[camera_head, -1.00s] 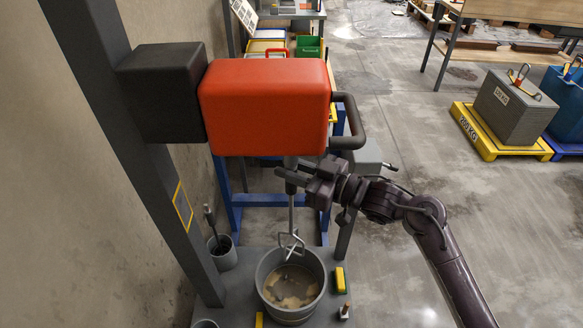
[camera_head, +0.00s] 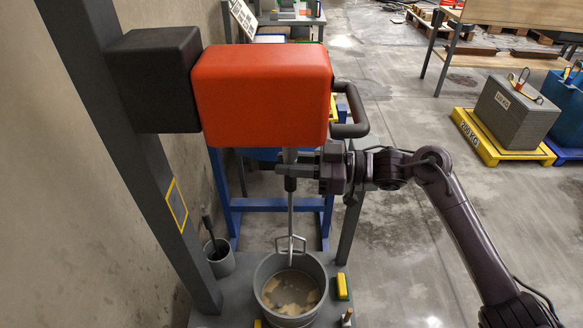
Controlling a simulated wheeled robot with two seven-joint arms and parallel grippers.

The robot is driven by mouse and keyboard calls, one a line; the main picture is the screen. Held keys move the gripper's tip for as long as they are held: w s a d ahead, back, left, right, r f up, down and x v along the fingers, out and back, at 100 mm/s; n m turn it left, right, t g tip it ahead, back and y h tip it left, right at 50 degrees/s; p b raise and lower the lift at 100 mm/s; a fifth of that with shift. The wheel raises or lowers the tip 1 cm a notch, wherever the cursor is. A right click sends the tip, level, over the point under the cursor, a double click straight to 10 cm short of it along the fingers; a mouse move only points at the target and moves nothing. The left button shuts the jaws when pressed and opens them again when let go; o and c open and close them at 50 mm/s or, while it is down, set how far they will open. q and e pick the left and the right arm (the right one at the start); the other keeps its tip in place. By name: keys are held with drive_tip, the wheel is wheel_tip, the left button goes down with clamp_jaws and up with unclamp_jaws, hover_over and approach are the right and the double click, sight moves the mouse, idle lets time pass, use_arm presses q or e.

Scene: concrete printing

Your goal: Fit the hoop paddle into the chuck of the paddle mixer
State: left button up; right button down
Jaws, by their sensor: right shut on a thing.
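The paddle mixer (camera_head: 262,92) has a red body on a grey post, with a grey chuck (camera_head: 290,156) below it. The hoop paddle (camera_head: 291,215) hangs upright under the chuck, its wire hoop (camera_head: 290,246) over the mouth of the grey bucket (camera_head: 291,291). My right gripper (camera_head: 290,170) is shut on the upper end of the shaft, right below the mixer body. The fingers cover the place where shaft and chuck meet, so I cannot tell if the shaft is inside. My left gripper is not in view.
A small grey pot (camera_head: 220,256) with a brush stands left of the bucket. A yellow block (camera_head: 342,286) lies to the bucket's right. The mixer's dark handle (camera_head: 353,110) sticks out just above my right wrist. Grey and blue weights stand on pallets at right.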

drive_tip(key=shift+w+n+g+b, duration=0.15)
drive_tip(key=shift+n+g+b, duration=0.25)
drive_tip(key=shift+b, duration=0.1)
drive_tip(key=c, duration=1.6)
unclamp_jaws()
drive_tip(key=shift+r, duration=0.2)
drive_tip(key=o, duration=0.5)
drive_tip(key=shift+s, duration=0.2)
drive_tip(key=shift+c, duration=0.2)
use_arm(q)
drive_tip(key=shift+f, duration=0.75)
use_arm(e)
drive_tip(key=shift+f, duration=0.2)
